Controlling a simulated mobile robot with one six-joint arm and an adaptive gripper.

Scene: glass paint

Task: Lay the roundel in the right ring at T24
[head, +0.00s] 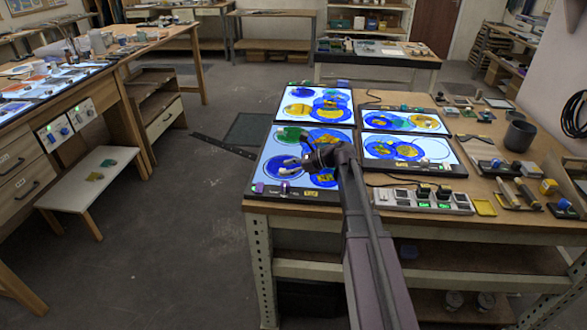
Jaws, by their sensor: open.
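Several lit panels lie on the wooden table, with blue, yellow and green glass roundels on them. The front right panel (372,167) has blue and yellow roundels (393,147) on its left and a pale area with a thin ring outline (437,152) on its right. The front left panel (262,178) carries green, blue and yellow roundels. My gripper (292,161) is open above this panel, and my arm hides part of it. I cannot tell its exact height, and nothing clearly shows between its fingers. No T24 label is readable, so I cannot tell which panel it is.
A switch box (420,199) stands at the table's front edge. A dark cup (519,136), tools (515,192) and small blocks (548,187) lie to the right. Two back panels (318,91) (403,112) hold more roundels.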

